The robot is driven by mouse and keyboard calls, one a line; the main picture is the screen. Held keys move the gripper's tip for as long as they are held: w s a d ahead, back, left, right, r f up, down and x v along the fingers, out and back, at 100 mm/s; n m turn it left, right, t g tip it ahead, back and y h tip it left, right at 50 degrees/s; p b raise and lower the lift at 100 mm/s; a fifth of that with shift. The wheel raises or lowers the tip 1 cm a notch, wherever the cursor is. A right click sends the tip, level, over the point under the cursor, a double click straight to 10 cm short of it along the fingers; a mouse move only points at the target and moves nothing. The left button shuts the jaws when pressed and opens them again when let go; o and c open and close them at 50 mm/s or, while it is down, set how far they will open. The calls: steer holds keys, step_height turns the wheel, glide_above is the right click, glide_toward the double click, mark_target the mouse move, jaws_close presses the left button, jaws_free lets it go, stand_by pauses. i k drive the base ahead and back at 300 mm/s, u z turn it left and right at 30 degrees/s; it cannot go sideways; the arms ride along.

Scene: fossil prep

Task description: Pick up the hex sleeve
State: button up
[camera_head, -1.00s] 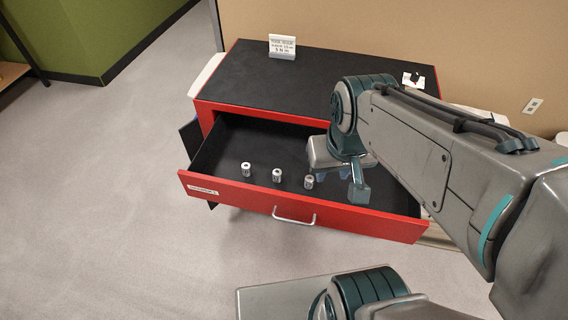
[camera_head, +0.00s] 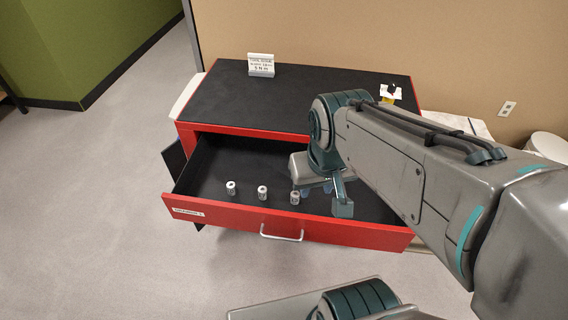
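Three small silvery sleeves stand upright in a row in the open drawer: a left one (camera_head: 231,188), a middle one (camera_head: 262,192) and a right one (camera_head: 295,197). At this size I cannot tell which of them is the hex sleeve. The right one looks darker than the other two. My gripper (camera_head: 322,200) hangs over the drawer just right of the right sleeve. One fingertip shows clearly; the other is hard to make out. No sleeve shows in its grip.
The red drawer (camera_head: 340,231) is pulled out of a red cabinet with a black top (camera_head: 290,95). A small sign (camera_head: 261,65) stands at the back of the top. The drawer's left floor is free. The wall is close behind the cabinet.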

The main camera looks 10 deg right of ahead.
mark_target(295, 194)
steer(key=k, duration=0.5)
steer(key=u, duration=1.55)
steer(key=i, duration=1.4)
steer(key=z, duration=2.9)
